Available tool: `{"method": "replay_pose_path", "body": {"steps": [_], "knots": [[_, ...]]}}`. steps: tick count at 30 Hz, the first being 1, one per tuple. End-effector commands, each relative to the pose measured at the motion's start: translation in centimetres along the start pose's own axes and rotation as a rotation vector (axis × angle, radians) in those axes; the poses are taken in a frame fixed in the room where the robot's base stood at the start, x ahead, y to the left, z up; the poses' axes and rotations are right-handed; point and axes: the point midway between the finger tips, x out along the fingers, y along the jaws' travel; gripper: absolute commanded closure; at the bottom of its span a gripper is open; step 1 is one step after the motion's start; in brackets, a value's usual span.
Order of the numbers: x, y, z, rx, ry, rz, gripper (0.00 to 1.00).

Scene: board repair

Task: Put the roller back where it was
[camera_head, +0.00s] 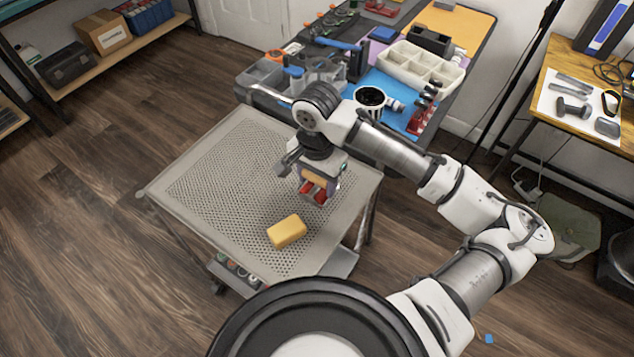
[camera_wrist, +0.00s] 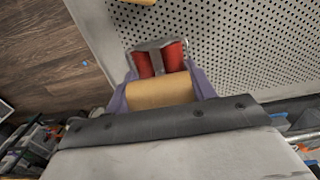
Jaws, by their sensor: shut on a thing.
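My gripper (camera_head: 316,188) is above the grey perforated top of a cart (camera_head: 215,185), pointing down. In the wrist view its purple fingers (camera_wrist: 160,78) are shut on what I take to be the roller (camera_wrist: 172,57). It shows two red rounded parts with grey metal between and around them. A tan block-like part lies between the fingers, and I cannot tell if it belongs to the roller. The red parts also show under the gripper in the head view. They seem a little above the cart top, but I cannot tell the gap.
A yellow block (camera_head: 287,231) lies on the cart near its front edge. Behind stands a crowded workbench with a white compartment tray (camera_head: 425,68), a black-and-white mug (camera_head: 370,97), a blue mat (camera_head: 395,121) and a toolbox. Much of the cart top is clear.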

Motion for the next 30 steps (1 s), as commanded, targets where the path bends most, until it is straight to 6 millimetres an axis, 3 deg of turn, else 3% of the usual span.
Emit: {"method": "replay_pose_path", "body": {"steps": [5, 28, 29, 30], "knots": [[1.9, 0.0, 0.0, 0.000, 0.001, 0.000, 0.64], [3.5, 0.0, 0.1, 0.000, -0.003, 0.003, 0.64], [3.5, 0.0, 0.1, 0.000, -0.004, 0.004, 0.42], [3.5, 0.0, 0.1, 0.000, -0.004, 0.004, 0.36]]}}
